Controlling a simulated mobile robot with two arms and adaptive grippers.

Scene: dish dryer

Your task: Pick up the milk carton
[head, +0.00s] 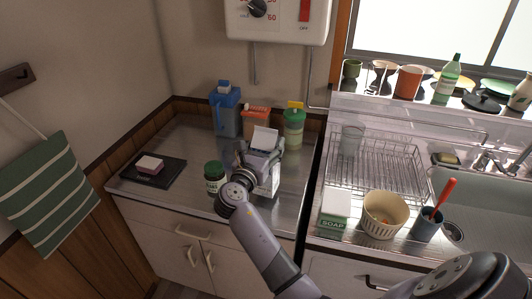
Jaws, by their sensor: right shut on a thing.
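I cannot tell whether the carton's base touches the counter. My left gripper is not in view.
A dark green jar (213,177) stands close left of my right gripper. A blue jug (226,112), an orange container (256,121) and a green shaker (294,127) stand behind. A wire dish rack (375,165) is to the right.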

